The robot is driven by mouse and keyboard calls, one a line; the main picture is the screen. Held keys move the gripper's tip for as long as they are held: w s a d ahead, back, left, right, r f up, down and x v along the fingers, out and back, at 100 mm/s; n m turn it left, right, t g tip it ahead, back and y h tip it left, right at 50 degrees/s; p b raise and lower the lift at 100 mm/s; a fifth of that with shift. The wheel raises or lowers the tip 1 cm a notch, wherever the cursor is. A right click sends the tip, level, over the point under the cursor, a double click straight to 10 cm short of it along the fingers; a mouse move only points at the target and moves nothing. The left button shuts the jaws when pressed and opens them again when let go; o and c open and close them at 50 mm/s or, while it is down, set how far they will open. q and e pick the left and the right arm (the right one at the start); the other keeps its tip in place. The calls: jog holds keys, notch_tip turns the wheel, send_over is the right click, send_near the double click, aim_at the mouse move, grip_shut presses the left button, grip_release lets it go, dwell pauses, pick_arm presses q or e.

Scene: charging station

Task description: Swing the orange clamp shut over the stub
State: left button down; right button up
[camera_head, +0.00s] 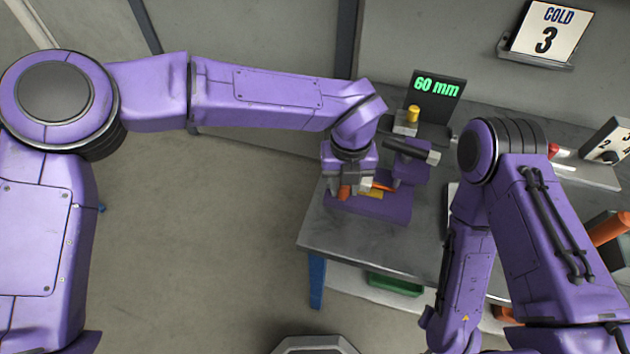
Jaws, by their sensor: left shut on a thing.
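A purple fixture (398,207) stands on the near left part of the grey bench. A dark cylinder with a light end (412,151), which looks like the stub, sticks out to the right at its upper part. Orange parts that look like the clamp (384,187) show low on the fixture, beside a yellow piece. My left gripper (349,191) points down at the fixture's left side and is shut on an orange part of the clamp. Its fingers hide much of the clamp, so I cannot tell its angle. My right forearm shows at the lower right; its gripper is out of view.
A display reading 60 mm (437,90) stands behind the fixture, with a yellow-capped post (412,114) before it. A COLD 3 sign (548,30) hangs on the wall. The bench front (350,238) is bare. A green tray (395,285) sits below.

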pick_arm(q)
jog(key=shift+s+d+n+b, duration=0.1)
jog(key=shift+d+n+b, duration=0.25)
jog(key=shift+d+n, duration=0.7)
jog(key=shift+d+r, duration=0.1)
jog(key=c, duration=0.8)
grip_release()
notch_tip(320, 180, up, 10)
jog(key=b, duration=0.1)
jog(key=shift+r, duration=0.25)
